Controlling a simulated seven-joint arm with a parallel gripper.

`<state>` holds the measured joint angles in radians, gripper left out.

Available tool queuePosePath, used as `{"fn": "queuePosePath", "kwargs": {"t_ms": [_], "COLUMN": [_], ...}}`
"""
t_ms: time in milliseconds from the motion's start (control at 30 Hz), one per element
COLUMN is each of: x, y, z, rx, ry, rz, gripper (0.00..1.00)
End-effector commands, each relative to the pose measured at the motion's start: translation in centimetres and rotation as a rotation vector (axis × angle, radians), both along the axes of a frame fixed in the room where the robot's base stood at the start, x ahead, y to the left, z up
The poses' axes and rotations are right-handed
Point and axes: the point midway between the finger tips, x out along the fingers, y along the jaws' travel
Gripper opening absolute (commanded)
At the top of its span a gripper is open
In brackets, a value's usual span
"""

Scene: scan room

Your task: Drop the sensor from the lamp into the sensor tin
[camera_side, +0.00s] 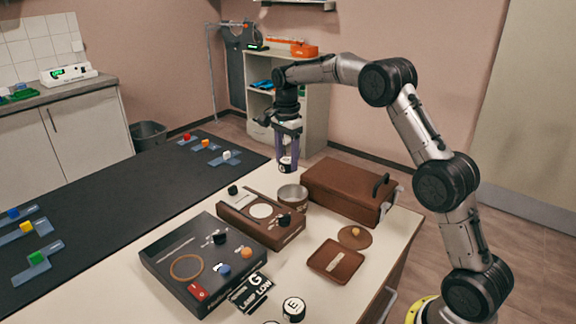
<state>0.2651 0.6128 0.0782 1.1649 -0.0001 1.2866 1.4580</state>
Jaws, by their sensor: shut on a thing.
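My gripper (287,156) points straight down and is shut on a small black-and-white cylinder (286,166), which I take to be the sensor. A dark letter shows on its side, too small to read surely. The cylinder hangs above an open round metal tin (292,196), apart from it. The tin looks like the sensor tin; its inside is mostly hidden. Cards reading G, LAMP and LOW (250,292) lie at the table's front. I cannot tell which thing is the lamp.
A brown case (345,188) with a black handle stands right of the tin. A brown device (240,208) and a black box (165,258) are left.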

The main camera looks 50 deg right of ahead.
Motion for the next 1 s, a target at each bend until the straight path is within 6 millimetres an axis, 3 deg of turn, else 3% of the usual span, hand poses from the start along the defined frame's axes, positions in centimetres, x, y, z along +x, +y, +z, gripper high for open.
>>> {"fn": "queuePosePath", "kwargs": {"t_ms": [100,300,1000], "x": [1.0,0.8,0.7], "y": [-2.9,-4.9,-5.1], "z": [-2.2,-4.4,-10.3], "rx": [0.0,0.0,0.0], "ry": [0.002,0.0,-0.001], "rz": [-0.04,-0.076,-0.081], "gripper": [0.01,0.01,0.01]}}
